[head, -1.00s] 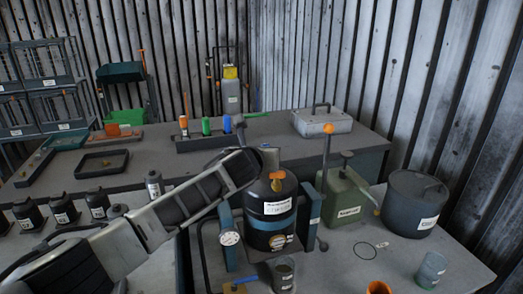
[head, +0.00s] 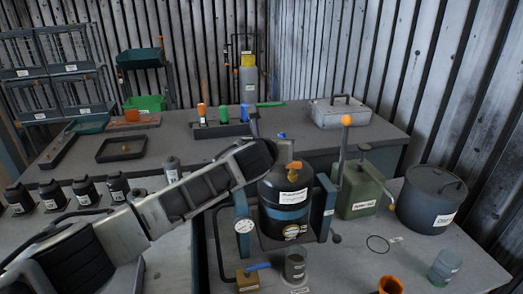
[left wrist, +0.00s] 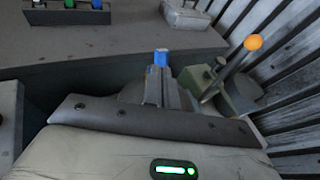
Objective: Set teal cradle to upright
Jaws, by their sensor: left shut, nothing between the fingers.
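The teal cradle (head: 243,212) stands on the near right table. Its two teal side plates flank a black drum (head: 287,213), which looks upright, with a white label and an orange valve on top. My left arm reaches in from the left. My left gripper (left wrist: 160,58) is shut and empty, with blue at its tip. In the head view the forearm hides most of it, and only a little blue shows behind the drum's top. I cannot tell whether it touches the drum or cradle. The cradle is not clearly visible in the left wrist view. My right gripper is out of view.
An orange-knobbed lever (head: 346,120) rises beside a green can (head: 362,192). A dark lidded pot (head: 430,199) stands right of it. A gauge (head: 244,226), grey cup (head: 295,264) and orange cup (head: 390,286) are near the front. A grey case (head: 341,112) lies on the back table.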

